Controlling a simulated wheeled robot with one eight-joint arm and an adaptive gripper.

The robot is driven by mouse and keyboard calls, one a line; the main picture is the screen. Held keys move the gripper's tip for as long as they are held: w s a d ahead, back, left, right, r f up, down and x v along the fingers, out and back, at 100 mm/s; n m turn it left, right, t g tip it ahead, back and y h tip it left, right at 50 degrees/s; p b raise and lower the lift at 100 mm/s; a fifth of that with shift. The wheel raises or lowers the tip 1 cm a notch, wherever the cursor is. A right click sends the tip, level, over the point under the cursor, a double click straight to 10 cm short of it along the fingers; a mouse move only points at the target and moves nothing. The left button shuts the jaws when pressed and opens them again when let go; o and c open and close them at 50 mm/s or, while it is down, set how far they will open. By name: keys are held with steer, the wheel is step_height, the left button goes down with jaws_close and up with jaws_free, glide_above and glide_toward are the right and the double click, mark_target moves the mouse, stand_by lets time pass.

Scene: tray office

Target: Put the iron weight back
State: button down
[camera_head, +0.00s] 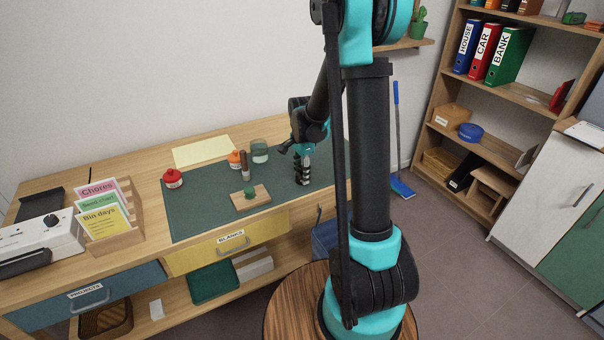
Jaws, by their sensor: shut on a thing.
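My gripper (303,174) is over the right part of the dark green mat (205,214) on the wooden desk. It points down and is shut on a small dark thing, which I take to be the iron weight. The fingers hide most of it, and I cannot tell whether it touches the mat. No other thing in view looks like an iron weight.
On the mat are a red-capped pot (172,179), an orange-topped bottle (234,160), a glass jar (259,151), a brown-handled tool (245,168) and a wooden board (262,196) with a green piece. A card holder (122,239) stands left. A shelf (470,115) stands right.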

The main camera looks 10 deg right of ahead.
mark_target(302, 167)
steer(key=c, duration=1)
jaws_free()
steer(key=shift+o, duration=0.2)
step_height(302, 167, up, 12)
steer(key=shift+s, duration=0.1)
steer(key=s+d+f+n+t, duration=0.2)
steer(key=s+f+n, duration=0.2)
steer(key=s+n, duration=0.3)
steer(key=s+d+f+n+t, duration=0.2)
steer(key=s+f+n, duration=0.2)
steer(key=s, duration=1.1)
steer(key=n, duration=0.3)
steer(key=shift+w, duration=0.1)
